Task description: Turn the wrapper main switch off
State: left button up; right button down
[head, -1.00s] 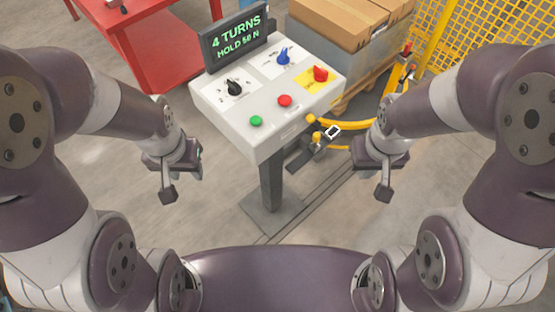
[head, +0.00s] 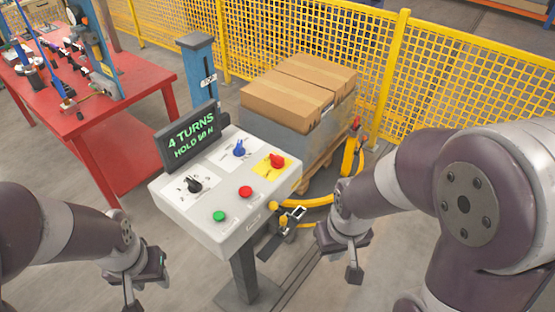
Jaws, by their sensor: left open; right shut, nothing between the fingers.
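The control console (head: 222,243) is a white sloped box on a dark post in the middle of the head view. A red rotary switch (head: 277,160) sits on a yellow plate (head: 267,173) at its upper right. A blue knob (head: 239,148) and a black knob (head: 193,185) are to its left. The display (head: 190,137) reads 4 TURNS and a HOLD line. My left gripper (head: 142,289) is open, low and left of the console, touching nothing. My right gripper (head: 354,272) is shut and empty, right of the console and apart from the switch.
Red (head: 246,191) and green (head: 219,216) push buttons are on the console front. Wrapped cartons (head: 300,85) on a pallet stand behind it, with yellow fencing (head: 440,80) beyond. A red workbench (head: 130,95) is at left. Yellow tubing (head: 318,201) runs right of the console.

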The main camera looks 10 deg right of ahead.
aim_at(278, 162)
jog(key=l+u, duration=0.15)
jog(key=u, duration=0.5)
jog(key=i+l+u, duration=0.1)
jog(key=l+u, duration=0.3)
jog(key=l, duration=0.75)
jog(key=k+l+u, duration=0.1)
jog(key=l+u, duration=0.25)
jog(key=l, duration=0.75)
jog(key=i+l, duration=0.3)
jog(key=l, duration=0.1)
